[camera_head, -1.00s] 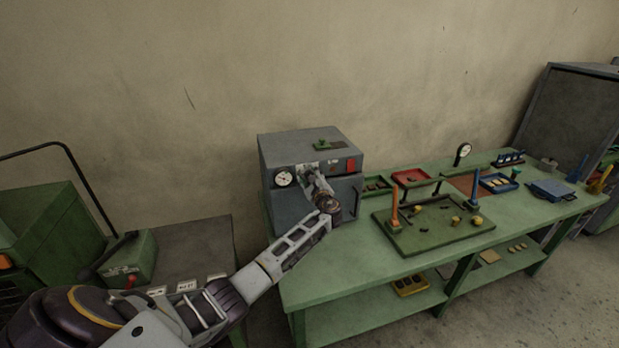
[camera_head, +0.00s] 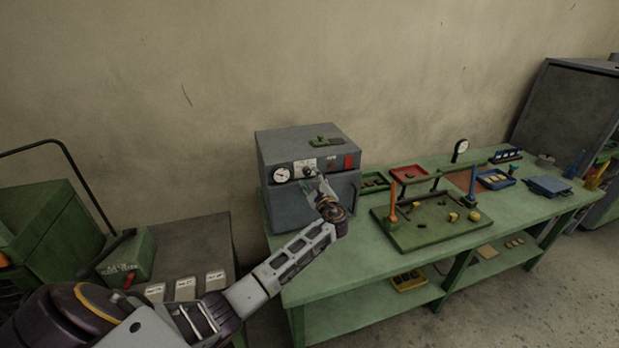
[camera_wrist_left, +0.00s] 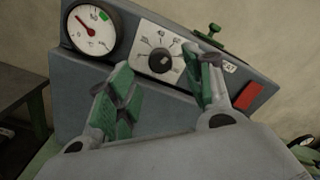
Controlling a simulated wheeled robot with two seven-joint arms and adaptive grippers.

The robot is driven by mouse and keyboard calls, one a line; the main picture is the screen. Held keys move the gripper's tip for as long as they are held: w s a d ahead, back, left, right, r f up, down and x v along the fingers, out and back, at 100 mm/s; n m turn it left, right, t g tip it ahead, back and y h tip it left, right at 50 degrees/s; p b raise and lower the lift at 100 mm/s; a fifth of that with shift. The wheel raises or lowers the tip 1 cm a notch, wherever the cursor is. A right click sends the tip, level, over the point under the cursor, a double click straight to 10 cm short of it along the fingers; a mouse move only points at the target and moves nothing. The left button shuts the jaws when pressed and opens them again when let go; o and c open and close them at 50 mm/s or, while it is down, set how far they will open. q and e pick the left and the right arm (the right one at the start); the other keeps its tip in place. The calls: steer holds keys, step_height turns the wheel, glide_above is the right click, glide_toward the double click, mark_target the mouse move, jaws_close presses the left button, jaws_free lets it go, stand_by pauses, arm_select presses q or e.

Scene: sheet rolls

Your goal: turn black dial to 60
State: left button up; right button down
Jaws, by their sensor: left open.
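The black dial (camera_wrist_left: 160,61) sits on a white plate with markings on the front of a grey box (camera_head: 292,205). It also shows in the head view (camera_head: 309,171), just beyond my left gripper (camera_head: 317,184). In the left wrist view my left gripper's green-padded fingers (camera_wrist_left: 165,80) are spread apart, with the dial showing between and beyond them. The fingers look empty and clear of the dial. The markings and the dial's setting are too small to read for certain. My right gripper is out of view.
A round gauge (camera_wrist_left: 91,30) is left of the dial, and a red square (camera_wrist_left: 249,97) is to its right. The box stands on a green bench (camera_head: 335,268). A green fixture board (camera_head: 432,224) lies to its right. Bare wall is behind.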

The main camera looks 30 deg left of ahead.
arm_select(q)
steer(key=v, duration=0.6)
steer(key=shift+s+d, duration=0.15)
steer(key=shift+f, duration=0.1)
stand_by(0.4)
